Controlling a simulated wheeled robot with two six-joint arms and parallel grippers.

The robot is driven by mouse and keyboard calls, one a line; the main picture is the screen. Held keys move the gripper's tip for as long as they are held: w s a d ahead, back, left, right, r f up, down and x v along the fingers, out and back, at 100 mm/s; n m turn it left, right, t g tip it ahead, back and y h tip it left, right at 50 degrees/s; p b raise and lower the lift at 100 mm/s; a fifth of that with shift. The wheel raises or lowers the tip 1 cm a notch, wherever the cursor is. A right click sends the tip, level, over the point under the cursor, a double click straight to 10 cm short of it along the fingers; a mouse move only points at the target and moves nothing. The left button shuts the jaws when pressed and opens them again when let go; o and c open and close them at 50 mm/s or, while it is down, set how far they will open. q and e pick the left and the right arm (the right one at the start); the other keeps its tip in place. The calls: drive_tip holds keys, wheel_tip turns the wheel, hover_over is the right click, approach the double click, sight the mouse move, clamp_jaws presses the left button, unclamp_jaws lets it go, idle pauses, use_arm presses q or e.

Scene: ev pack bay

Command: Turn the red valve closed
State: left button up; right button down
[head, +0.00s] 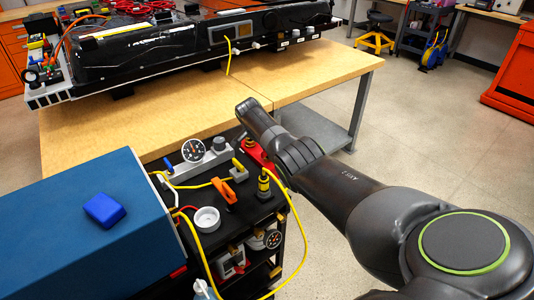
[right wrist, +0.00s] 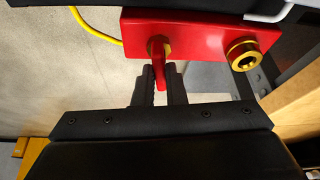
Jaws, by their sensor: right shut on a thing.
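The red valve body (right wrist: 200,35) is a red block across the top of the right wrist view. It has a brass stem at its left and a round brass port (right wrist: 243,55) at its right. The red valve handle (right wrist: 161,75) points from the stem toward my gripper, across the block's long side. My right gripper (right wrist: 161,82) has its two dark fingers shut on the handle's end. In the head view part of the red valve (head: 257,154) shows on the cart beside my right arm, which hides the fingertips. My left gripper is in neither view.
A blue box (head: 75,225) is at left. The wooden bench (head: 120,130) with a battery pack stands behind. Open floor lies right.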

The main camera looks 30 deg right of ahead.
drive_tip(key=shift+w+f+m+b, duration=0.1)
drive_tip(key=shift+m+b, duration=0.7)
drive_tip(key=shift+b, duration=0.05)
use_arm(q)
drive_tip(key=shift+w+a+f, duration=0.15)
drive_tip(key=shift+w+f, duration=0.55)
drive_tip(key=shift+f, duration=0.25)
use_arm(e)
drive_tip(key=shift+g, duration=0.3)
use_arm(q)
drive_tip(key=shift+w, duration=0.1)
use_arm(e)
drive_tip(key=shift+m, duration=0.3)
drive_tip(key=c, duration=1.5)
unclamp_jaws()
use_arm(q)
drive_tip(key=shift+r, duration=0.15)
use_arm(e)
drive_tip(key=shift+r, duration=0.2)
